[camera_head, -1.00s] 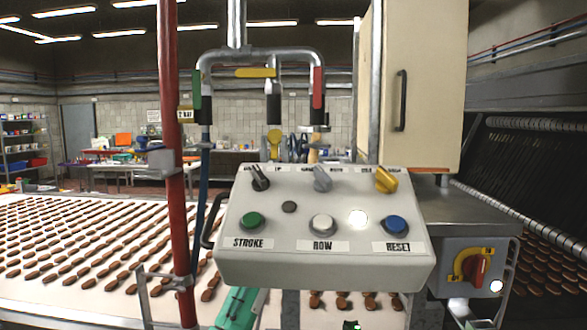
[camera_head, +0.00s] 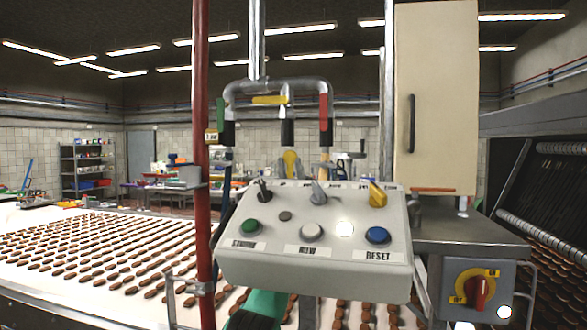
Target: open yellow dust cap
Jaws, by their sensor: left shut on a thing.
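The yellow dust cap (camera_head: 290,163) hangs below the middle pipe outlet, just behind the top edge of the control box. Above it is a black fitting (camera_head: 288,132) and a yellow valve handle (camera_head: 270,100). The cap looks to be in place below this fitting, but its join is too small to make out.
The control box (camera_head: 312,262) with knobs and buttons stands in front of the pipes. A red pole (camera_head: 202,130) rises at left, a cream cabinet (camera_head: 440,100) at right. A teal object (camera_head: 262,305) shows below the box. A conveyor of biscuits (camera_head: 75,245) fills the left.

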